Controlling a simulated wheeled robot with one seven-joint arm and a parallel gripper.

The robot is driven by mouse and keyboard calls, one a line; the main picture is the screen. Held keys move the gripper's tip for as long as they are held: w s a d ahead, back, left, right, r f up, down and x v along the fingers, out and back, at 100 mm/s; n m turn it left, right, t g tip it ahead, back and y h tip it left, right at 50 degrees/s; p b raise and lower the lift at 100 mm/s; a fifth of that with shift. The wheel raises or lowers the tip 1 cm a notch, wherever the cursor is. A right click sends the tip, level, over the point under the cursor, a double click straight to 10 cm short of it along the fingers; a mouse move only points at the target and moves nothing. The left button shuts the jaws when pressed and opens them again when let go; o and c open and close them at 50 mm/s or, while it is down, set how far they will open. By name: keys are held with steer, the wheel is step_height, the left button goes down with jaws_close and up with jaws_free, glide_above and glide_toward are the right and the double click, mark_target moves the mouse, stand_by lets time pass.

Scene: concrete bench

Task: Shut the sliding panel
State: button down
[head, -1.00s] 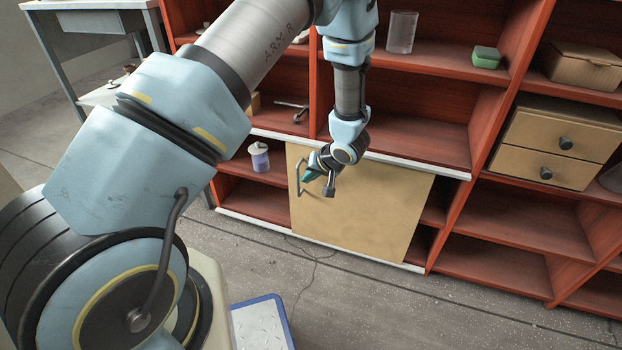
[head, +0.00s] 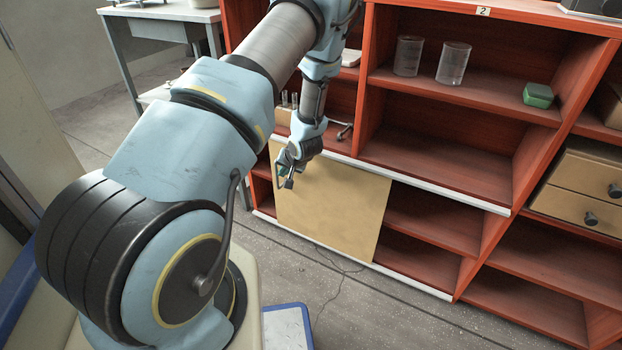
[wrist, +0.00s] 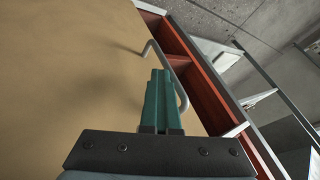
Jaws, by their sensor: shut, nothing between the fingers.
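The tan sliding panel (head: 335,215) stands in the low bay of the red shelf unit, between two pale rails. It covers most of the bay's left part; a narrow gap shows at its left and a wide opening at its right. My gripper (head: 287,182) is at the panel's left side, in front of its face. In the wrist view the teal fingers (wrist: 162,98) are closed together and empty, beside the grey bar handle (wrist: 184,95). The handle rises near the panel's edge. I cannot tell whether the fingers touch it.
The lower rail (head: 410,281) runs along the bay's foot. Two clear beakers (head: 453,63) and a green box (head: 538,95) stand on the shelf above. Drawers (head: 580,188) are at the right. A blue-edged white object (head: 287,328) lies on the floor near my base.

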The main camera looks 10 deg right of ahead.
steer(key=w+a, duration=0.7)
steer(key=a, duration=0.2)
steer(key=shift+w+a, duration=0.25)
steer(key=shift+w, duration=0.1)
